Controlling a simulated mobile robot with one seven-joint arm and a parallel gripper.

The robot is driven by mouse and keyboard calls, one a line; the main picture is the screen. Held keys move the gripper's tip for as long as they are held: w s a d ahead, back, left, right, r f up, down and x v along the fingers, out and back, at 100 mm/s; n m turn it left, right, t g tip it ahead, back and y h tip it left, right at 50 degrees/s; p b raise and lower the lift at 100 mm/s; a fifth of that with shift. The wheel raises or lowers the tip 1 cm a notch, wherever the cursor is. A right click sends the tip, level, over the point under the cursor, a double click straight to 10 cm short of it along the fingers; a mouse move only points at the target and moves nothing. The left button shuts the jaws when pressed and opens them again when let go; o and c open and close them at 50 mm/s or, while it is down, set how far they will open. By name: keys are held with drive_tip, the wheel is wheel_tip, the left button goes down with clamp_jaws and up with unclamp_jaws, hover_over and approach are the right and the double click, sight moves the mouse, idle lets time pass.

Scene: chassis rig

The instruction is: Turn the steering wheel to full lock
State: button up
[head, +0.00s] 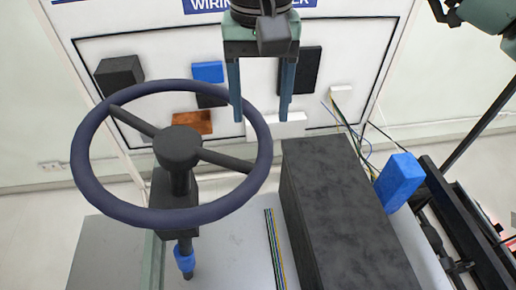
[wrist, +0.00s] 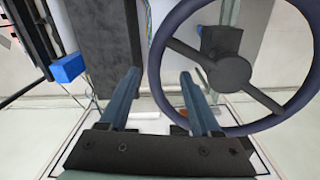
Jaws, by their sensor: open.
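The steering wheel (head: 88,188) is a dark blue ring with a dark hub and two visible spokes, on a column in the left half of the head view. It also shows at the right of the wrist view (wrist: 312,70). My gripper (head: 261,118) is open, with two blue-grey fingers pointing down at the wheel's right side. In the head view the left finger overlaps the rim's upper right part.
A long dark box (head: 345,215) stands right of the wheel. A blue block (head: 399,182) sits beside it, near loose cables. Behind is a white wiring board (head: 150,50) with several coloured blocks. A strip of coloured wires (head: 274,250) lies between column and box.

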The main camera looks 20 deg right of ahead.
sight(260, 153)
wheel_tip(260, 153, down, 10)
drive_tip(key=b, duration=0.7)
clamp_jaws()
drive_tip(key=shift+r, duration=0.1)
idle(0.9)
